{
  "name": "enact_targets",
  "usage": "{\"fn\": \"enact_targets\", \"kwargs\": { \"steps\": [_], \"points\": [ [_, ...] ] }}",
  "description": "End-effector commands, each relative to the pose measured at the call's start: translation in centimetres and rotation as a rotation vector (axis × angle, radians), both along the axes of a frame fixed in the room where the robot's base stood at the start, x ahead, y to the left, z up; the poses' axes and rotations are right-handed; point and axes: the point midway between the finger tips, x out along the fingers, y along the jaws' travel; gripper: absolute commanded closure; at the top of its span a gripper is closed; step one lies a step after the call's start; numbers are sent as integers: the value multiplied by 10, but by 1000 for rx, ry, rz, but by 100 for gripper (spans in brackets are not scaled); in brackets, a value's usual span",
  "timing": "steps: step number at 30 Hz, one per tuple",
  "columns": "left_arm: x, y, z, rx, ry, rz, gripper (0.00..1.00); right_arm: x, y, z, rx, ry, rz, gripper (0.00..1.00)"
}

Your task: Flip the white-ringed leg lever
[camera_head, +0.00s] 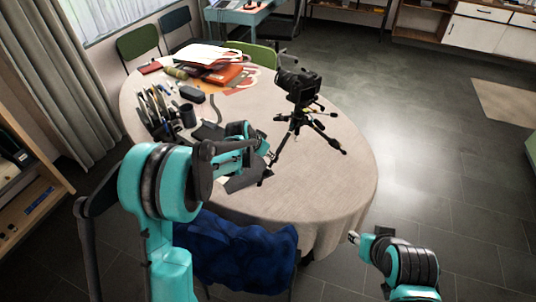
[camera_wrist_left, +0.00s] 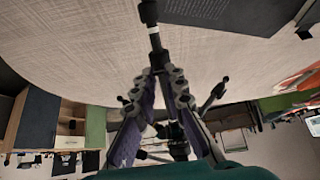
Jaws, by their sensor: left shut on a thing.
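A small black tripod (camera_head: 297,122) stands on the round table with a black camera (camera_head: 298,84) on top. Its legs spread outward over the tabletop. My left gripper (camera_head: 268,158) is at the near-left leg. In the left wrist view my left gripper (camera_wrist_left: 158,72) has its two fingertips closed together at a dark tripod leg (camera_wrist_left: 154,38), which runs up from between them.
The round table (camera_head: 330,190) has a cloth cover and is bare at its right and front. Dark flat items (camera_head: 245,182) lie by my left gripper. Pens, a mug (camera_head: 188,115) and folders (camera_head: 225,74) crowd the left and back. A blue-draped chair (camera_head: 235,250) stands in front.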

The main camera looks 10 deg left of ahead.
Motion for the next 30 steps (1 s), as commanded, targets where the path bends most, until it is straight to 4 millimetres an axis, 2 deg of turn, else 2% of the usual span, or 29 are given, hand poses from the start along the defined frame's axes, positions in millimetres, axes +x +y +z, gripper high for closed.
{"fn": "enact_targets", "kwargs": {
  "steps": [30],
  "points": [
    [5,-3,5,-1,-2,0,98,0,0,2,0,0,0,60]
  ]
}}
